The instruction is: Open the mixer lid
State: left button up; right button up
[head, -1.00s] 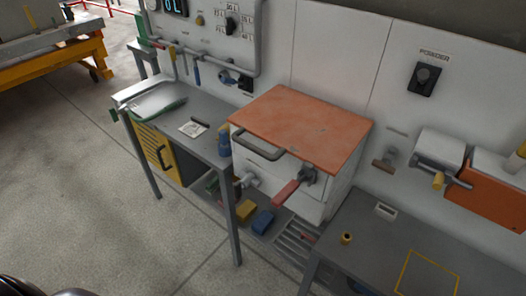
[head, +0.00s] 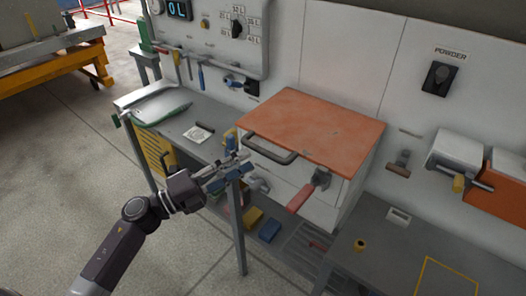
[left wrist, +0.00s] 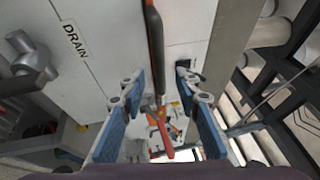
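The mixer is a white box (head: 318,195) with a flat orange lid (head: 318,125), which lies closed on top. A grey bar handle (head: 270,152) sticks out from the lid's front left edge. My left gripper (head: 241,166) is just left of this handle, a little lower, apart from it in the head view. In the left wrist view the open left gripper (left wrist: 158,92) has its blue-padded fingers spread, with nothing held. The dark handle bar (left wrist: 155,50) runs down toward the gap between the fingertips. My right gripper is out of view.
A red-handled lever (head: 301,197) sticks out from the mixer's front. A drain tap (left wrist: 30,55) sits beside the DRAIN label. A grey bench (head: 190,125) stands left, another bench (head: 385,260) right. Yellow and blue blocks lie below. Open floor is in front.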

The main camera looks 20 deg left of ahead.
aim_at(264, 149)
pick_arm(q)
jog(key=p+x, duration=0.2)
jog(key=x, duration=0.4)
jog(key=shift+w+d, duration=0.25)
jog(key=shift+w, duration=0.05)
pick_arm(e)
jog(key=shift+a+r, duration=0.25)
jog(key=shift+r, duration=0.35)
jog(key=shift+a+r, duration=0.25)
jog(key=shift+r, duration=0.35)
pick_arm(q)
grip_shut()
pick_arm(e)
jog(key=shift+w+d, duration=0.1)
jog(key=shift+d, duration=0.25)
